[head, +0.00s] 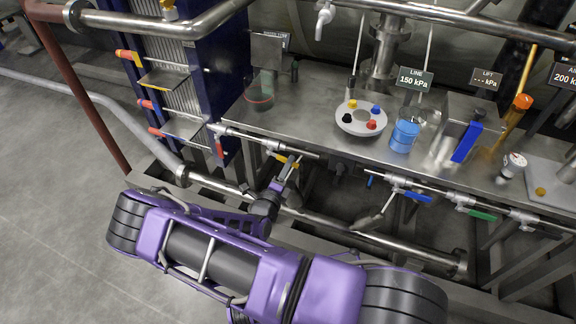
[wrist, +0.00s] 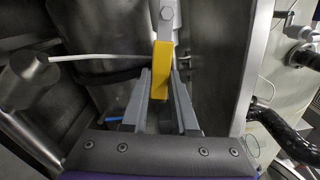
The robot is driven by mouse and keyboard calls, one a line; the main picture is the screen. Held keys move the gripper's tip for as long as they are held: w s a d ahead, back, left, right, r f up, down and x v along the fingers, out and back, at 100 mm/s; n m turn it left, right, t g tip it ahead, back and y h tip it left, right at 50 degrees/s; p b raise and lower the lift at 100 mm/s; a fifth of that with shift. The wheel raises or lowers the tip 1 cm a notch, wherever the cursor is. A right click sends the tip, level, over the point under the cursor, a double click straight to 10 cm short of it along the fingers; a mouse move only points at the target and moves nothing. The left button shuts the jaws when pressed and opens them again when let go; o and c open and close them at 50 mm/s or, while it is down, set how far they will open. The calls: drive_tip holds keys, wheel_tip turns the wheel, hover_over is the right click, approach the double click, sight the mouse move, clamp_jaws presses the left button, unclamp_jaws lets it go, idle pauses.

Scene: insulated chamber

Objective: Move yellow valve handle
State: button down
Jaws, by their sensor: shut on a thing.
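The yellow valve handle (wrist: 161,72) sits between the two fingers of my gripper (wrist: 160,88) in the wrist view, and the fingers are shut on it. The handle joins a grey metal lever with a bolt at the top of that view. In the head view the yellow handle (head: 286,161) shows on a pipe just below the front edge of the steel bench, with my gripper (head: 285,174) at it. My purple arm reaches up to it from the lower part of the picture. The fingertips are small there, and the wrist view shows the hold better.
A red valve handle (head: 219,148) is close by on the left; blue (head: 417,197) and green (head: 483,214) handles are to the right. The steel bench (head: 300,122) stands above. A blue jar (head: 404,136) and a round tray (head: 360,130) stand on it. A thick pipe (head: 330,226) runs below.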

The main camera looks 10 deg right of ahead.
drive_tip(key=w+a+f+m+b, duration=0.1)
drive_tip(key=w+a+f+m, duration=0.2)
drive_tip(key=m, duration=1.2)
drive_tip(key=shift+w+a+f, duration=0.4)
drive_tip(key=shift+a+f, duration=0.75)
drive_tip(key=shift+a, duration=0.25)
drive_tip(key=c, duration=0.7)
unclamp_jaws()
drive_tip(key=p+v, duration=0.1)
drive_tip(key=v, duration=1.6)
drive_tip(key=shift+s+a, duration=0.15)
